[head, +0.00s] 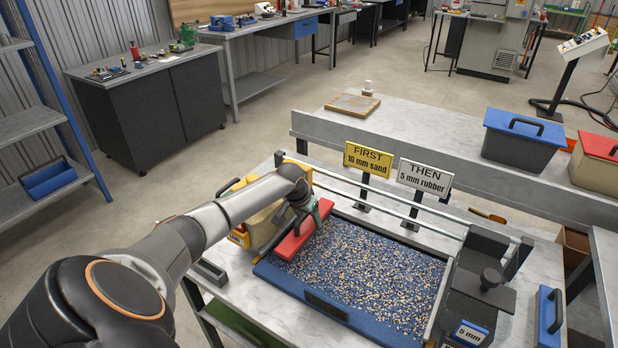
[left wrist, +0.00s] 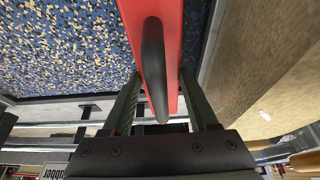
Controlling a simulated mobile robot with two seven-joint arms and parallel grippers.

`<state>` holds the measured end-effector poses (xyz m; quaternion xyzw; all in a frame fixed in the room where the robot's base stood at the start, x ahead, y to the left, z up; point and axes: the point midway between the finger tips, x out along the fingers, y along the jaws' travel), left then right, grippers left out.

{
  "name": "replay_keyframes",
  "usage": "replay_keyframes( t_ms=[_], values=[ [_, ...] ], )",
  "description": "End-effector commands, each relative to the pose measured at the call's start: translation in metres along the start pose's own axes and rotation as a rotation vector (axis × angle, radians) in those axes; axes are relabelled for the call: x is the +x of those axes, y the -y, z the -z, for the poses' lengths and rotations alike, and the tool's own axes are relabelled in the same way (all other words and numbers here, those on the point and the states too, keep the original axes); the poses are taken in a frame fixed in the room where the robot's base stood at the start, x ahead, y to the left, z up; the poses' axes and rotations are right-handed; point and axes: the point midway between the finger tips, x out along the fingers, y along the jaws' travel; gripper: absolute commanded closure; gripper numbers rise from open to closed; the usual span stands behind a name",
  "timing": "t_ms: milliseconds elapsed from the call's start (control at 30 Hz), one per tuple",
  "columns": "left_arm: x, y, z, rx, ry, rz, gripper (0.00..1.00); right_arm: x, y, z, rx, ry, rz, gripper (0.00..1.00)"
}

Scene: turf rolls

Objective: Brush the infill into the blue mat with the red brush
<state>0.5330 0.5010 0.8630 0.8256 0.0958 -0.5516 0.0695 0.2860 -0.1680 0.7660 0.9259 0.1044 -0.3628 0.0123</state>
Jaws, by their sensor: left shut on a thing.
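The blue mat (head: 372,280) lies in a tray on the near table, with tan and dark infill grains speckled over its pile. A plain blue strip runs along its front edge. The red brush (head: 303,232) is at the left end of the mat. My left gripper (head: 310,212) is shut on the brush's black handle. In the left wrist view the red brush (left wrist: 177,50) and its handle (left wrist: 154,70) run up between the fingers, with the speckled mat (left wrist: 60,45) beside it. Whether the bristles touch the mat is hidden. My right gripper is not in view.
Two sign cards stand behind the tray: a yellow one (head: 367,160) reading "FIRST 10 mm sand" and a white one (head: 425,176) reading "THEN 5 mm rubber". Metal rails (head: 400,213) span above the mat's back.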

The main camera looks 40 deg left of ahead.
Motion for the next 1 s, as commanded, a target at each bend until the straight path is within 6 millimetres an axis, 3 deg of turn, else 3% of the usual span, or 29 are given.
replay_keyframes(
  t_ms=[1000],
  values=[
    [0.013, 0.000, -0.005, 0.000, -0.002, -0.001, 1.00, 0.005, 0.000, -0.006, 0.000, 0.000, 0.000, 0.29]
  ],
)
